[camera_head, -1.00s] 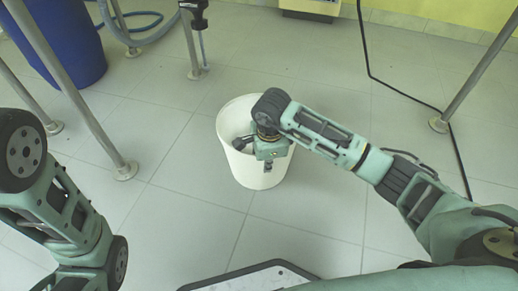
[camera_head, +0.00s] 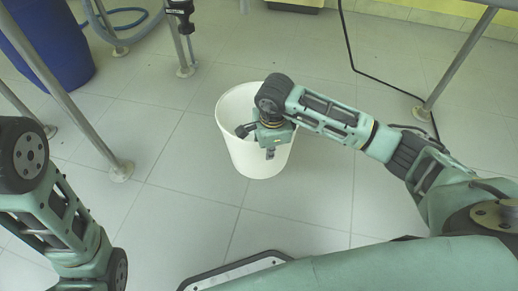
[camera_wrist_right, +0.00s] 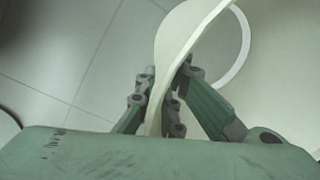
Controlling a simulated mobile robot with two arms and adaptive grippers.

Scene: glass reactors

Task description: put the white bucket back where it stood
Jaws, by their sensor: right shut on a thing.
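The white bucket (camera_head: 245,158) is upright in the middle of the head view, over the tiled floor. My right gripper (camera_head: 269,150) is at the bucket's near rim, shut on its wall. The right wrist view shows the bucket's pale wall (camera_wrist_right: 187,32) running between the two fingers of the gripper (camera_wrist_right: 165,92). Whether the bucket's base touches the floor or hangs just above it, I cannot tell. My left arm is at the left edge of the head view; its gripper is out of view.
A blue barrel (camera_head: 45,40) stands at the upper left. Metal legs stand on the floor at left (camera_head: 121,171), upper middle (camera_head: 186,70) and right (camera_head: 421,113). A black cable (camera_head: 385,84) runs down at the right. The floor around the bucket is clear.

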